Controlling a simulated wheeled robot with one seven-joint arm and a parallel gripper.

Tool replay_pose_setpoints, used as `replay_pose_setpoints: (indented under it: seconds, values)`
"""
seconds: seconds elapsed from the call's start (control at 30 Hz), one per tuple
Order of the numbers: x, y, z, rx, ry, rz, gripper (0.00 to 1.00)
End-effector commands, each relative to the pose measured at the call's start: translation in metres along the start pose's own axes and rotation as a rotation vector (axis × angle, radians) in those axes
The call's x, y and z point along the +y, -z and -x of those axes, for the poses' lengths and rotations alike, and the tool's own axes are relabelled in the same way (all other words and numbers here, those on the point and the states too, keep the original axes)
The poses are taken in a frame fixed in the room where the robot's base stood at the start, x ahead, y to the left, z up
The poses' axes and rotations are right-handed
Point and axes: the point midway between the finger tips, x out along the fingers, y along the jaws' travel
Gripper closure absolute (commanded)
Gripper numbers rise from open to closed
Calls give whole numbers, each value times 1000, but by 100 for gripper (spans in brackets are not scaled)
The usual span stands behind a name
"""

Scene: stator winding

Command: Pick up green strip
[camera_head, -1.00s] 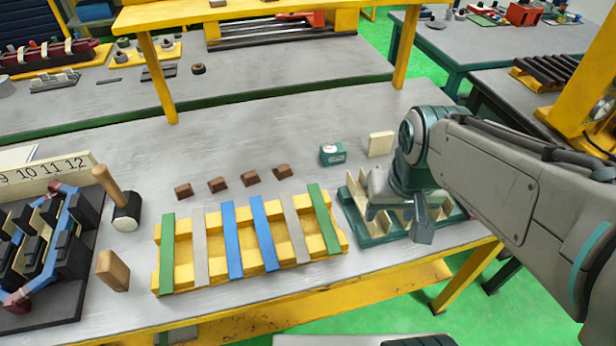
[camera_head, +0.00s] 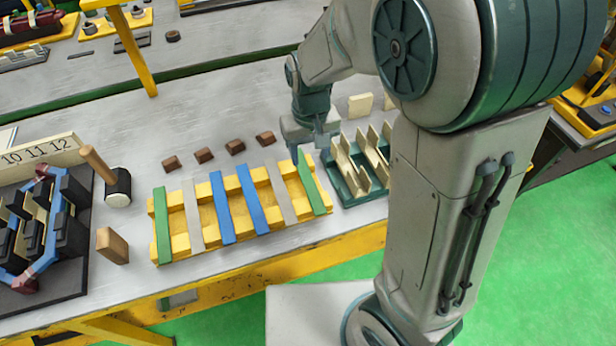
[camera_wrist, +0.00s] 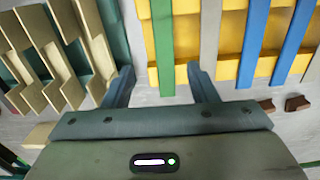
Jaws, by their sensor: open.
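Two green strips lie across the yellow rack (camera_head: 180,247), one at its left end (camera_head: 162,225) and one at its right end (camera_head: 311,182). Grey and blue strips lie between them. My gripper (camera_head: 308,145) is above the table at the far end of the right green strip. In the wrist view the open, empty fingers (camera_wrist: 162,85) stand on either side of that green strip (camera_wrist: 163,50), whose near end lies between the fingertips. I cannot tell the height of the fingers above it.
A dark green tray with cream dividers (camera_head: 352,190) stands right of the rack, close to my gripper. Several brown blocks (camera_head: 205,155) lie behind the rack. A mallet (camera_head: 116,185) and a stator (camera_head: 42,235) are at left.

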Motion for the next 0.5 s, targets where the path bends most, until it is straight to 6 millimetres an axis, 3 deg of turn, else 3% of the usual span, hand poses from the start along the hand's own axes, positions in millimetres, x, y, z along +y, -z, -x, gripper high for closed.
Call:
replay_pose_setpoints:
  seconds: [0.1, 0.33, 0.5]
  values:
    - [0, 0, -17, -3, 0, 1, 47]
    - [-2, -1, -31, -2, 0, 2, 47]
    - [-6, -1, -52, -5, -1, 1, 47]
